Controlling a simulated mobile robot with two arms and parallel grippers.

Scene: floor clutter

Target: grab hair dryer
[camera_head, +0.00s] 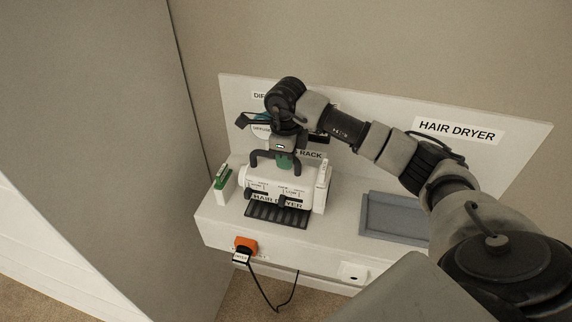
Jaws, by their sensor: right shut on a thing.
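My right arm reaches in from the right, with its gripper (282,165) pointing down over a white holder (262,180) on the shelf. The gripper is shut on a green thing (284,161), of which only a small part shows between the dark fingers. I cannot tell for sure that this is the hair dryer, as the hand hides most of it. The front of the holder bears a label (277,201) reading HAIR DRYER. My left gripper is not in view.
A larger HAIR DRYER sign (458,130) is on the back panel. A grey tray (392,217) lies to the right on the white shelf (325,240). A green-topped white block (222,184) stands at left. An orange plug (246,245) with a black cord is on the front.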

